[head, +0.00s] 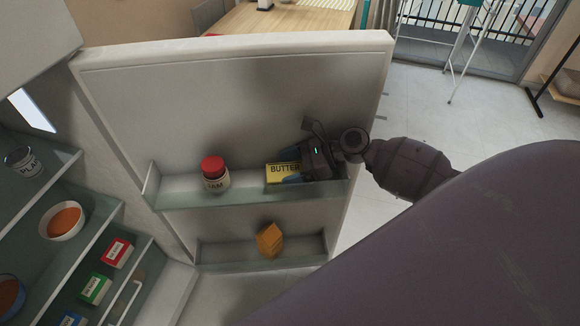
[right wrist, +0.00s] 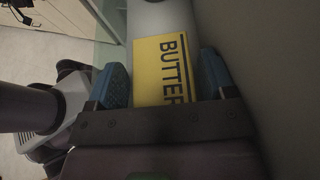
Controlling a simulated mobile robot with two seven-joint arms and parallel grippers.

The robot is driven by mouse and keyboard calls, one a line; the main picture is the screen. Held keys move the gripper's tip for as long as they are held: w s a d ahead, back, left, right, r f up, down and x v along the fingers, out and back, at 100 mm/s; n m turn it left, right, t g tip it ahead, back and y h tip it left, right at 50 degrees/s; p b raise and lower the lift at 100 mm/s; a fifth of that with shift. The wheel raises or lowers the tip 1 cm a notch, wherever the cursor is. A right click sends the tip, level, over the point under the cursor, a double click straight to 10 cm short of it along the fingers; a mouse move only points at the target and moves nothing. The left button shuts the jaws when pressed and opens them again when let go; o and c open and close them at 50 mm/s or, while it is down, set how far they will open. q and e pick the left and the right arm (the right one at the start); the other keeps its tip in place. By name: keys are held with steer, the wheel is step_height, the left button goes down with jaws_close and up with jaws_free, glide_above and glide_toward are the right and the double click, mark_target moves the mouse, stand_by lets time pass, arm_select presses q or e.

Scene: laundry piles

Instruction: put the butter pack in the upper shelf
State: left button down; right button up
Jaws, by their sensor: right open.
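The yellow butter pack (head: 277,171) sits in the upper shelf (head: 190,195) of the open fridge door, toward the shelf's right end. My right gripper (head: 290,167) reaches in from the right at the pack. In the right wrist view, the open blue fingers (right wrist: 163,78) lie on either side of the butter pack (right wrist: 165,62), with a gap visible by the left finger. Whether the right finger touches it, I cannot tell. The pack's near end is hidden behind the gripper. My left gripper is out of view.
A red-lidded jam jar (head: 215,177) stands left of the butter on the same shelf. An orange carton (head: 269,240) stands in the lower door shelf (head: 216,254). Fridge shelves at left hold a bowl (head: 62,221) and several boxes. A wooden table (head: 290,22) is behind the door.

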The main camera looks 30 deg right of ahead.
steer(key=shift+r, duration=0.25)
steer(key=v, duration=1.2)
steer(key=shift+r, duration=0.25)
